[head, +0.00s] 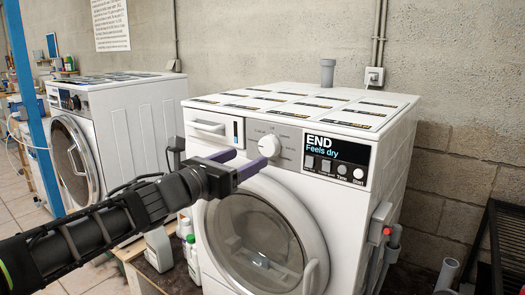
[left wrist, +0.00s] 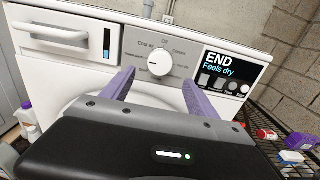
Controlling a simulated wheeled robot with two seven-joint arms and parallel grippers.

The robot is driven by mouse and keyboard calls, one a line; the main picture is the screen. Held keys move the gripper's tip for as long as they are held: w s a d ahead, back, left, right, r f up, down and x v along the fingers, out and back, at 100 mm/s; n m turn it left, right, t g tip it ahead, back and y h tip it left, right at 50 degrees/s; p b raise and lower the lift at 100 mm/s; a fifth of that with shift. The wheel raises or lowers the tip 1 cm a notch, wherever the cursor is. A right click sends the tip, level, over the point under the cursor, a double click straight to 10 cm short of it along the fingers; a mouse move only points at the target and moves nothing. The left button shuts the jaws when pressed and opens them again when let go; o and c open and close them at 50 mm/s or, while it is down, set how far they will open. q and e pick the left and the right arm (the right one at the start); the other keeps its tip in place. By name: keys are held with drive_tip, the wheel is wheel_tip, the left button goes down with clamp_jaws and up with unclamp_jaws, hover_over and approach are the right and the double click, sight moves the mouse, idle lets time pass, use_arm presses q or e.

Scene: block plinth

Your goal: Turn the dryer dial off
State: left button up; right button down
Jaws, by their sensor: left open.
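The white dryer (head: 352,201) stands in front of me, with a display reading "END Feels dry" (head: 337,148). Its round white dial (head: 269,146) is on the control panel left of the display, and the dial also shows in the left wrist view (left wrist: 159,63) with printed labels around it. My left gripper (head: 244,162) is open, its two purple fingers apart and pointing at the panel. In the left wrist view the fingers (left wrist: 158,88) lie on either side of and below the dial, with nothing between them. Contact with the dial cannot be told. My right gripper is not in view.
A second white machine (head: 130,115) stands at the back left behind a blue post (head: 32,100). Bottles (head: 158,248) stand on a low wooden stand left of the dryer. A black wire rack (head: 500,245) is at the right. The dryer's round door (head: 262,240) is below the dial.

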sight(266, 149)
use_arm(q)
drive_tip(key=p+x, duration=0.1)
drive_tip(key=x, duration=0.6)
drive_tip(key=shift+w+d, duration=0.2)
drive_tip(key=shift+w, duration=0.1)
drive_tip(key=shift+c, duration=0.6)
drive_tip(key=c, duration=1.2)
drive_tip(key=shift+c, duration=0.2)
